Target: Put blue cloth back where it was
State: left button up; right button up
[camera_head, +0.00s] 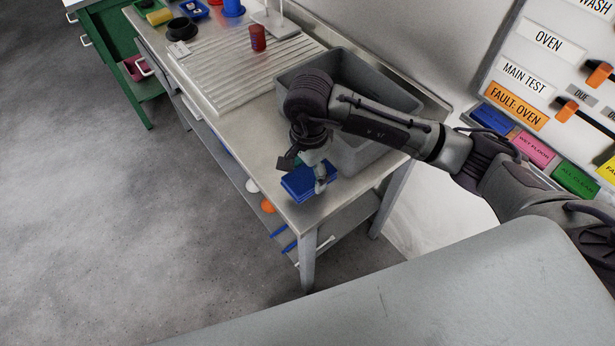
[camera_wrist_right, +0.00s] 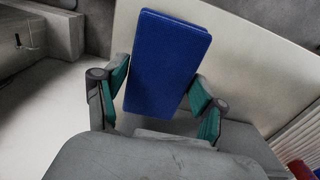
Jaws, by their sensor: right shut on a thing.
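The blue cloth (camera_head: 299,187) looks like a flat folded block with straight edges. It is at the near right corner of the steel bench (camera_head: 232,143), in front of the grey basin. My right gripper (camera_head: 306,170) reaches down onto it from above, shut on it. In the right wrist view the cloth (camera_wrist_right: 165,60) lies between the two green-padded fingers of my right gripper (camera_wrist_right: 160,98). I cannot tell whether the cloth touches the bench top. My left gripper is not in view.
A grey basin (camera_head: 352,68) stands behind the gripper. A ribbed drainboard (camera_head: 222,72) and a red cup (camera_head: 257,38) are farther left. A lower shelf (camera_head: 345,215) holds small items. A labelled board (camera_head: 545,75) is on the right. The floor at left is clear.

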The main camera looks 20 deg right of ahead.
aim_at(307, 172)
jog(key=shift+w+a+f, duration=0.15)
jog(key=shift+w+f, duration=0.05)
jog(key=shift+w, duration=0.1)
jog(key=shift+f, duration=0.35)
notch_tip(307, 172, down, 2)
jog(key=shift+f+p, duration=0.25)
jog(key=shift+p, duration=0.3)
jog(key=shift+f, duration=0.45)
jog(key=shift+f, duration=0.1)
jog(key=o, duration=1.1)
